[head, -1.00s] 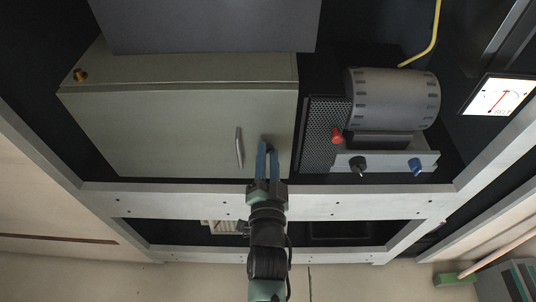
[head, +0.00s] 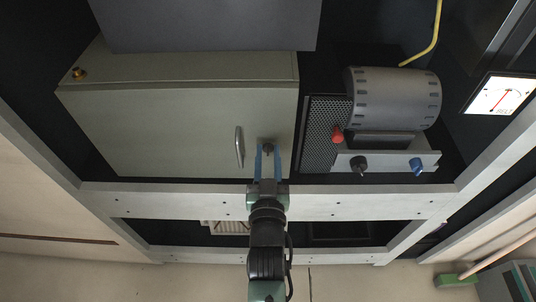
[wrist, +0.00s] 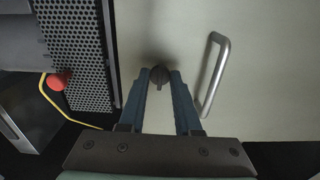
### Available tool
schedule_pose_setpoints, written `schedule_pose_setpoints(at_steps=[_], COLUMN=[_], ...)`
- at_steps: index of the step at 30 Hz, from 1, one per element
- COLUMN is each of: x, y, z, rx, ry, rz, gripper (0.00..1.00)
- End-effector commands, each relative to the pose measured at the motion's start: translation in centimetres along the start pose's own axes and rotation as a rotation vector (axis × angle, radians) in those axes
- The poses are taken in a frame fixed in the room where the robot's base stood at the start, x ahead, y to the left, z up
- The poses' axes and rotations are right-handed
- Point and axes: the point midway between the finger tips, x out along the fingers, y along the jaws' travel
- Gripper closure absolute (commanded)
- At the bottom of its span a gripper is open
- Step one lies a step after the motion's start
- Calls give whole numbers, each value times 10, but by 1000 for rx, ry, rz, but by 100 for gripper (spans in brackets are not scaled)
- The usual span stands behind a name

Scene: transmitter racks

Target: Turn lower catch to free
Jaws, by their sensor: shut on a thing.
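The lower catch is a small dark knob (head: 268,148) on the front of the grey-green cabinet door (head: 170,130), near the door's edge. It also shows in the wrist view (wrist: 159,75), between my fingertips. My gripper (head: 268,151) reaches up to the door with its two blue fingers on either side of the catch, shut on it. In the wrist view, the fingers (wrist: 160,78) partly hide the catch's sides. The door lies flat in the cabinet front and looks closed.
A metal bar handle (head: 239,147) is close beside the catch. A perforated panel (head: 325,135) with a red knob (head: 338,134) stands on the other side. A pale frame rail (head: 180,200) runs below the cabinet, near my arm.

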Motion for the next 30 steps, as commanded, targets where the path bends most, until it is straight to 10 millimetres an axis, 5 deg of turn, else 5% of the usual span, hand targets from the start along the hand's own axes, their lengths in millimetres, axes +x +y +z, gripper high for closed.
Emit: schedule_pose_setpoints(at_steps=[18,19,23,30], x=[0,0,0,0], y=[0,0,0,0], z=[0,0,0,0], rx=[-40,-40,-39,-38], ry=[-1,-1,-1,-1], rz=[0,0,0,0], gripper=[100,63,39,38])
